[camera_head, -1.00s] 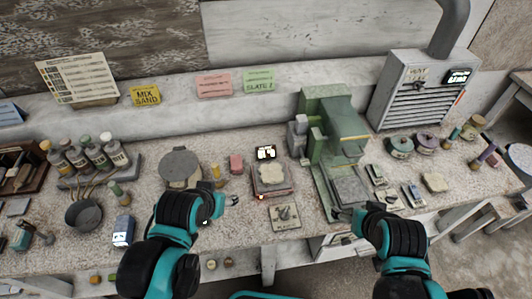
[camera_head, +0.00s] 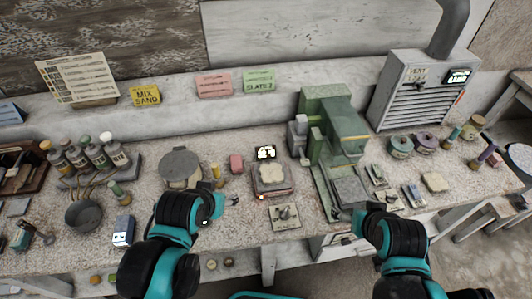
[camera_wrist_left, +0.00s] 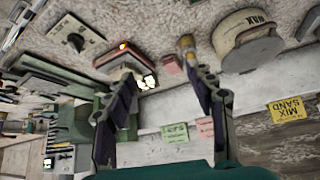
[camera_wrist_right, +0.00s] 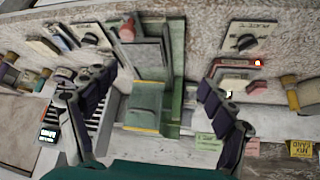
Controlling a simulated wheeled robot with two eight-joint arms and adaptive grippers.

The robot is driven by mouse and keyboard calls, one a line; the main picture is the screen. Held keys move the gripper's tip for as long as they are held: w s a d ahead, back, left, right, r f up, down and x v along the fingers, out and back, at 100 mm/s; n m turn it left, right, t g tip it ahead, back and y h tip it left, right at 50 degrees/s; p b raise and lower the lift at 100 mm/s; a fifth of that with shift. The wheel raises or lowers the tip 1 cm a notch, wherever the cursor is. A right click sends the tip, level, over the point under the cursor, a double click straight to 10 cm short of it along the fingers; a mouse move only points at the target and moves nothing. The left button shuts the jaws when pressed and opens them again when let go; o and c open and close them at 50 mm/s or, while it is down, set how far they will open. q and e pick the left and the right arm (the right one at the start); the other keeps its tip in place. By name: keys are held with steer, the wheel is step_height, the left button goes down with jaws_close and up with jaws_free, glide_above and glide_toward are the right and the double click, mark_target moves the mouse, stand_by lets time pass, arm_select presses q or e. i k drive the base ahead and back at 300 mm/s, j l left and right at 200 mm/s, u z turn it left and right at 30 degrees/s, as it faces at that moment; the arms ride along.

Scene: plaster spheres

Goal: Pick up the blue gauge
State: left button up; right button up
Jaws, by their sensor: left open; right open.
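A small blue box with a white face (camera_head: 123,231) stands upright at the front left of the bench, left of my left arm. A flat blue-grey handheld device (camera_head: 412,194) lies on the right side of the bench; I cannot tell for certain which of these is the gauge. My left gripper (camera_head: 228,200) is open and empty above the bench front, and its spread fingers show in the left wrist view (camera_wrist_left: 165,80). My right gripper (camera_head: 346,213) is near the front of the green press; the right wrist view (camera_wrist_right: 158,80) shows it open and empty.
The green press (camera_head: 335,110) stands between the grippers' far sides. A hotplate-like device with a red light (camera_head: 271,180) and a dial plate (camera_head: 286,217) lie between the arms.

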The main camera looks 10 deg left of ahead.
mark_target(124, 228)
steer(key=k+u, duration=0.1)
steer(key=u, duration=1.4)
steer(key=l+u, duration=0.1)
steer(key=u, duration=0.45)
steer(key=z, duration=1.85)
steer(key=j+u, duration=0.1)
steer(key=u, duration=0.25)
steer(key=j+u, duration=0.1)
steer(key=u, duration=0.6)
steer(key=l+u, duration=0.15)
steer(key=u, duration=0.65)
